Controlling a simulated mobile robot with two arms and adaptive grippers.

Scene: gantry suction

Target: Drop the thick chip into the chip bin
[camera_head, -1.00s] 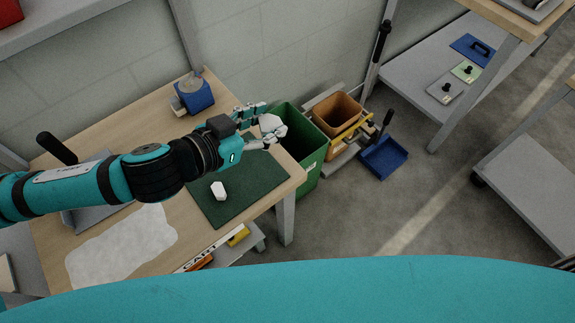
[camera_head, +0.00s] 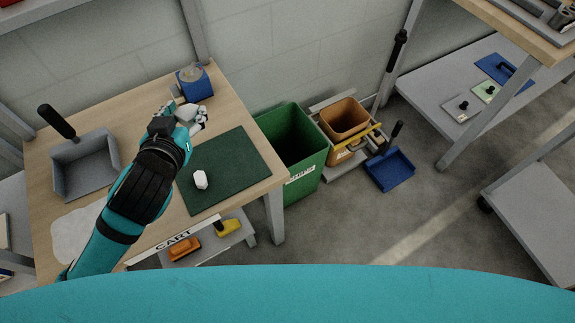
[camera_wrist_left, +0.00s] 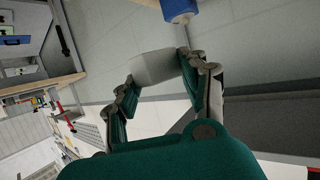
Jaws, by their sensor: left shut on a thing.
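My left gripper (camera_head: 188,115) is shut on a pale grey-white chunky chip (camera_wrist_left: 153,67), which sits between its fingers in the left wrist view. In the head view the gripper is above the table near the far edge of the green mat, left of the chip bin and just in front of a blue container. Another small white chip (camera_head: 201,180) lies on the green mat (camera_head: 240,160). The chip bin (camera_head: 310,150) is green, open-topped and labelled CHIPS, standing on the floor at the table's right end. My right gripper is not in view.
The blue container (camera_head: 194,84) stands at the table's back; it also shows in the wrist view (camera_wrist_left: 178,8). A grey dustpan-like tray (camera_head: 88,165) lies at left. An orange bucket (camera_head: 345,115) and a blue dustpan (camera_head: 390,170) are right of the bin.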

